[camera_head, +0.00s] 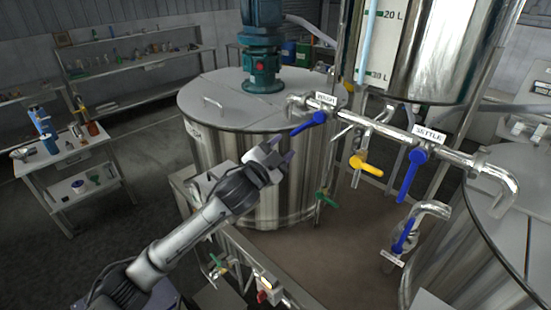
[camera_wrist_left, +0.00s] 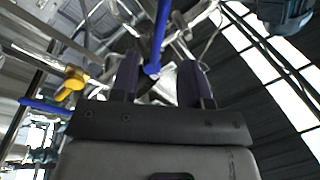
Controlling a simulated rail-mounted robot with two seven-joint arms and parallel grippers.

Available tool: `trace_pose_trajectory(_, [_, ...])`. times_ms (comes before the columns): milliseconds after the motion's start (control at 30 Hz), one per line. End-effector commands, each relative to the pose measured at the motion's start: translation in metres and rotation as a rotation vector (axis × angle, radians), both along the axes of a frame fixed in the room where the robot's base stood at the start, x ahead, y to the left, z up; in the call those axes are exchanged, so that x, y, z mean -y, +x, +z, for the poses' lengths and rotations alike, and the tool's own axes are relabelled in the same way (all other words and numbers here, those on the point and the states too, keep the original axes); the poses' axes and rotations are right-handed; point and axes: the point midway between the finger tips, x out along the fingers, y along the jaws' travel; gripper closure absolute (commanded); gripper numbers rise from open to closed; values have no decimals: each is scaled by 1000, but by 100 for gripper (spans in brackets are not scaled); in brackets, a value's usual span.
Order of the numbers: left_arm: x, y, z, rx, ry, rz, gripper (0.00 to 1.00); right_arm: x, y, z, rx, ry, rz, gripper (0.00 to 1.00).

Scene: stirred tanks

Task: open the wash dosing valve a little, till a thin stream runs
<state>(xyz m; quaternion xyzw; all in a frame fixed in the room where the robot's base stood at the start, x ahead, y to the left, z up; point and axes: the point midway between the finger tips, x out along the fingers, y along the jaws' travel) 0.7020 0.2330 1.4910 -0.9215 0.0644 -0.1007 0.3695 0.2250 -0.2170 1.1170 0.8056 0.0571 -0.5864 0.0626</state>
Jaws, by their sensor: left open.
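The dosing valve with a blue lever (camera_head: 309,124) sits on the left end of the horizontal pipe, under a small label (camera_head: 326,98) that is hard to read but seems to say WASH. Its lever slants down to the left. My left gripper (camera_head: 283,150) is open and empty, just below and left of the lever's end. In the left wrist view, a blue lever (camera_wrist_left: 160,35) shows ahead, in line with the gap between the fingers (camera_wrist_left: 158,82); I cannot tell whether it lies between them. No stream is visible at the outlet. My right gripper is not in view.
A yellow lever (camera_head: 365,165) and the SETTLE valve's blue lever (camera_head: 411,175) hang from the same pipe to the right. A lidded steel tank (camera_head: 240,165) with a motor stands behind my gripper. Another tank (camera_head: 485,260) is at the right. Green-handled valves (camera_head: 325,199) sit lower.

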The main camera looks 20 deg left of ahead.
Motion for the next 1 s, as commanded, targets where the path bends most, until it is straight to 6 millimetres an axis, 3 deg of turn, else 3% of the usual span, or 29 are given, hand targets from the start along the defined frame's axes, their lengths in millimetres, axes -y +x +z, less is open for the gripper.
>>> trace_pose_trajectory(300, [-4,-21,-4,-1,0,-1,58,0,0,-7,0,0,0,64])
trace_pose_trajectory(1000, [-4,-22,-3,0,0,0,58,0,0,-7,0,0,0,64])
